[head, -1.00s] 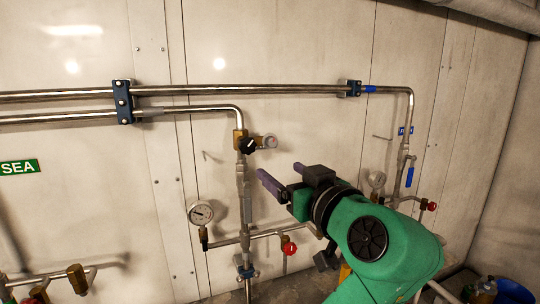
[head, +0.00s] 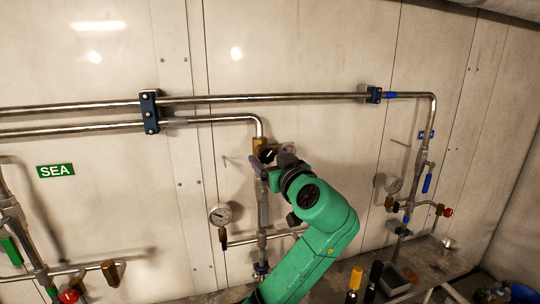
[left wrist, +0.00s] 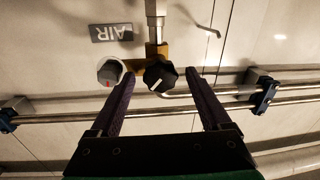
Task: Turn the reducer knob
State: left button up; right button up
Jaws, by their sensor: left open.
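The reducer knob (head: 267,155) is black with a white pointer line, on a brass body (head: 259,145) at the bend of the lower pipe. In the left wrist view the knob (left wrist: 160,76) appears between the two fingertips, with its white line slanted. My left gripper (head: 262,166) is at the knob in the head view, partly covering it. Its purple fingers stand apart, one on each side of the knob, in the left wrist view (left wrist: 160,80). I cannot tell whether either finger touches it. My right gripper is not in view.
A silver round part (left wrist: 111,72) with a red mark sits close beside the left finger in the wrist view. A pressure gauge (head: 220,215) hangs below left of the knob. Pipes (head: 320,97) run along the wall. A red-handled valve (head: 446,212) is at right.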

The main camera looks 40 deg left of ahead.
pick_arm(q)
grip_shut()
jog(key=shift+m, duration=0.3)
